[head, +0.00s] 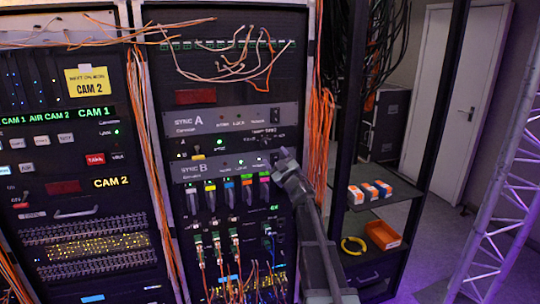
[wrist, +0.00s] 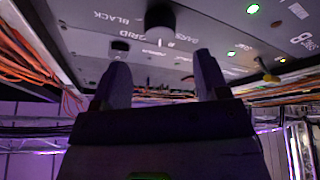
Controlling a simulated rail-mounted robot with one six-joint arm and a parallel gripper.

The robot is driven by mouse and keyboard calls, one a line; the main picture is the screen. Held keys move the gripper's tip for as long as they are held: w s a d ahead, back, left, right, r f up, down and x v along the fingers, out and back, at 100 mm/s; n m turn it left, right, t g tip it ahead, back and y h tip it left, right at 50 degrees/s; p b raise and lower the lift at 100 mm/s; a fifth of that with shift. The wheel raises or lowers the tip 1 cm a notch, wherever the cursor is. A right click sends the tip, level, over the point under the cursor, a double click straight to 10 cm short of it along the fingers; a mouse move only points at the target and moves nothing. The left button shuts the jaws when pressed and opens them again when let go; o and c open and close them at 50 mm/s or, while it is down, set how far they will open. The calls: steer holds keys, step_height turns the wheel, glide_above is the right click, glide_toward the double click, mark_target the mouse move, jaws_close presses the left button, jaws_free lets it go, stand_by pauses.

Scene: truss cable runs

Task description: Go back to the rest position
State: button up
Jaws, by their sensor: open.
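My gripper (head: 282,156) is at the right end of the SYNC B panel (head: 222,166) in the head view, with my arm reaching up from the lower right. In the wrist view, my gripper (wrist: 160,72) has its two fingers apart with nothing between them. A panel face with a black knob (wrist: 160,24) lies just beyond the fingertips. I cannot tell whether the fingers touch it. My gripper and wrist hide part of the panel's right end in the head view.
The SYNC A panel (head: 220,121) is just above. Coloured plugs (head: 230,192) sit below SYNC B. Orange cables (head: 319,140) hang along the rack's right edge. A metal truss (head: 500,215) stands far right.

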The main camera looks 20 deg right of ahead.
steer(key=v, duration=0.4)
steer(key=shift+s+b, duration=0.2)
steer(key=shift+b, duration=0.2)
